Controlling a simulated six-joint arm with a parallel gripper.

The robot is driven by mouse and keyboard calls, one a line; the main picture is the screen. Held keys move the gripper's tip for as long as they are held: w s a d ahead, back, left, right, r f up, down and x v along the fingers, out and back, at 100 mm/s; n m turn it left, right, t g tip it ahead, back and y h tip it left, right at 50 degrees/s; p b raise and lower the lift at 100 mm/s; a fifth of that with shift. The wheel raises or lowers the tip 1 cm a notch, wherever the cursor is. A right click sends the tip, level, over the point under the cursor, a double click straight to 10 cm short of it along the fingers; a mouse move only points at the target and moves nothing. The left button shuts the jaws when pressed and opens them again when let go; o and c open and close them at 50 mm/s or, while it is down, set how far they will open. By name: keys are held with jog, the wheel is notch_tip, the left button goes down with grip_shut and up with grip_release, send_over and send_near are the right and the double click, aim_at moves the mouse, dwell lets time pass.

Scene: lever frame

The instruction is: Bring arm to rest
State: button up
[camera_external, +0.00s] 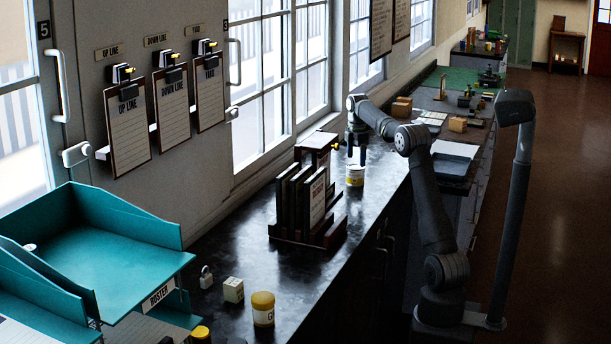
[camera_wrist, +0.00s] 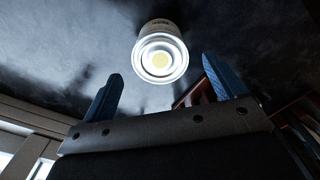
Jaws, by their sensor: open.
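My gripper (camera_external: 356,158) points down over the dark counter (camera_external: 282,271), its two fingers apart and empty. The jar looks apart from both fingers. My arm reaches from its base at the right, bent at the elbow, out to the counter.
A wooden rack with upright boards (camera_external: 312,203) stands left of my gripper. Nearer are a yellow-lidded jar (camera_external: 263,309), a pale block (camera_external: 233,290), a padlock (camera_external: 206,278) and teal trays (camera_external: 100,240). A grey post with a dark head (camera_external: 514,200) rises beside my arm. Windows line the wall.

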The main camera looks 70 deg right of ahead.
aim_at(356, 166)
notch_tip(356, 166, up, 5)
jog(key=shift+r, duration=0.15)
notch_tip(356, 166, down, 12)
jog(key=shift+f, duration=0.1)
notch_tip(356, 166, up, 4)
jog(key=shift+r, duration=0.15)
jog(key=s+d+r, duration=0.3)
jog(key=s+r, duration=0.4)
jog(key=s, duration=0.4)
jog(key=w+a+r+m, duration=0.1)
jog(key=a+r, duration=0.3)
jog(key=a, duration=1)
jog(key=w+a+r+m, duration=0.1)
jog(key=w+a+r, duration=0.3)
jog(key=a, duration=1)
jog(key=w+a+r+m, duration=0.1)
jog(key=a+r, duration=0.5)
jog(key=a, duration=0.8)
jog(key=shift+w, duration=0.8)
